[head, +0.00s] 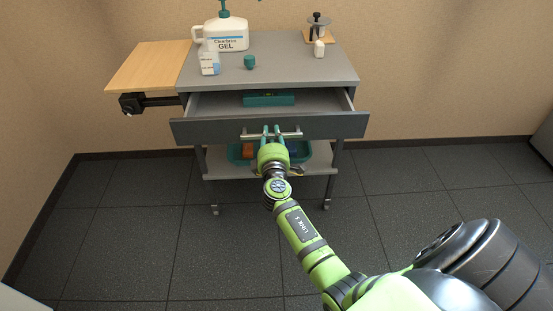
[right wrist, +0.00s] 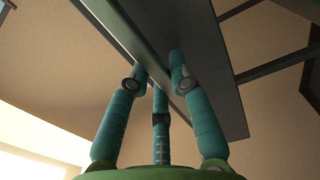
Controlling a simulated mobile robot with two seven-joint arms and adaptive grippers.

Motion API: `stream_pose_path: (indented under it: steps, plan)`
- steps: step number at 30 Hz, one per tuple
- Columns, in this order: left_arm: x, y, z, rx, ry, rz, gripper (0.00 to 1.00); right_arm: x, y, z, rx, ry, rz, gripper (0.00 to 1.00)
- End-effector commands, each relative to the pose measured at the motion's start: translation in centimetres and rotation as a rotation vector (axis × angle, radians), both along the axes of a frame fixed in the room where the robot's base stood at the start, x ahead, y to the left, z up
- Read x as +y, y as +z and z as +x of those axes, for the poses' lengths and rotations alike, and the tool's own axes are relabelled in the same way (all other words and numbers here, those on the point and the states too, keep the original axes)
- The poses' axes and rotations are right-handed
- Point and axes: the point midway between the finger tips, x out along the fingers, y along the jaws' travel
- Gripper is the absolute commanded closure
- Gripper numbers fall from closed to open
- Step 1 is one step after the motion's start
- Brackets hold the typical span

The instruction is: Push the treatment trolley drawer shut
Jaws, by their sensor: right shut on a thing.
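The treatment trolley (head: 335,68) stands against the wall in the head view. Its grey drawer (head: 215,130) is pulled out, and a teal box (head: 268,98) lies inside. A bar handle (head: 291,134) runs across the drawer front. My right gripper (head: 271,133) is at the middle of this handle, with its fingers shut on it. In the right wrist view the teal fingers (right wrist: 158,75) reach up to the underside of the grey drawer (right wrist: 222,90); the handle itself is hard to make out there. My left gripper is not in view.
On the trolley top stand a gel bottle (head: 228,32), a small white bottle (head: 209,64), a teal cup (head: 250,62) and a dark-topped dispenser (head: 318,25). A wooden side leaf (head: 147,66) sticks out left. The floor (head: 130,220) is clear.

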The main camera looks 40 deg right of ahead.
Motion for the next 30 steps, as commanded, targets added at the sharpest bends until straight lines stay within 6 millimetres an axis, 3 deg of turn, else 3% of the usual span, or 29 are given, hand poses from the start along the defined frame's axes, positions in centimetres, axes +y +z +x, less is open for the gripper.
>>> stream_pose_path:
  steps: [2,30]
  plan:
    - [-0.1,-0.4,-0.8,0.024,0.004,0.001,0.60,-0.4,-0.1,0.6,-0.002,0.001,0.000,1.00]
    - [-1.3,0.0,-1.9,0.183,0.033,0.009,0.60,-4.3,-0.1,7.0,-0.002,0.001,-0.001,1.00]
